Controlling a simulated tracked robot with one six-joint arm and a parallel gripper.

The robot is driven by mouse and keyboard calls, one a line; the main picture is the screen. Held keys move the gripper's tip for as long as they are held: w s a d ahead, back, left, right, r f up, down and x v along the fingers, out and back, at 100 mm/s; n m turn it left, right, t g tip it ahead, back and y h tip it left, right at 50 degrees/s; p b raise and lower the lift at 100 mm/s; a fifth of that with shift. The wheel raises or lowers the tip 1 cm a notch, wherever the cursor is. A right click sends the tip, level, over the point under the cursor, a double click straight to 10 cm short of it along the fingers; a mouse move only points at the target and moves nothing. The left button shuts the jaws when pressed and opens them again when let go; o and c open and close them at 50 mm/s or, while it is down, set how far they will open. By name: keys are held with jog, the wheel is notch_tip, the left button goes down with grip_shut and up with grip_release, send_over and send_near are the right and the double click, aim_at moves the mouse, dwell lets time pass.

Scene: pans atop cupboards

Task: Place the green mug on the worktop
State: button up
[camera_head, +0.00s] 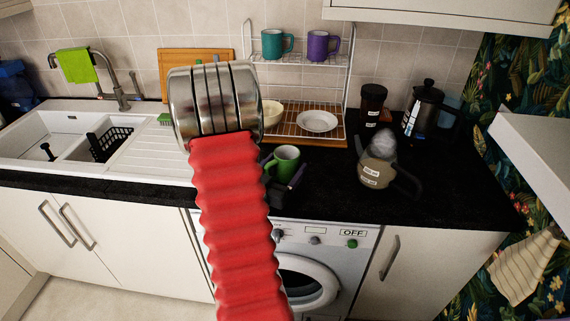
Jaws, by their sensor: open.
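The green mug (286,158) is upright at the black worktop (330,196), near its front edge and just right of my arm. It appears to rest on the worktop, though its base is partly hidden. My gripper (283,177) is mostly hidden behind my red arm. Its dark fingers show low beside the mug and in front of it, and they are open. I cannot tell whether they touch the mug.
A wire rack holds a teal mug (272,43) and a purple mug (320,46), with a white plate (317,121) and a cream bowl (272,113) below. A steaming kettle (376,172), a dark canister (372,103) and a cafetière (424,108) stand right. The sink (50,128) is left.

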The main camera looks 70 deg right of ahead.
aim_at(281, 170)
jog(key=shift+w+a, duration=0.2)
jog(key=shift+a, duration=1)
jog(key=shift+w+a, duration=0.25)
jog(key=shift+a, duration=1)
jog(key=shift+w+a, duration=0.2)
jog(key=shift+a, duration=1)
jog(key=shift+s, duration=0.1)
jog(key=shift+r, duration=0.1)
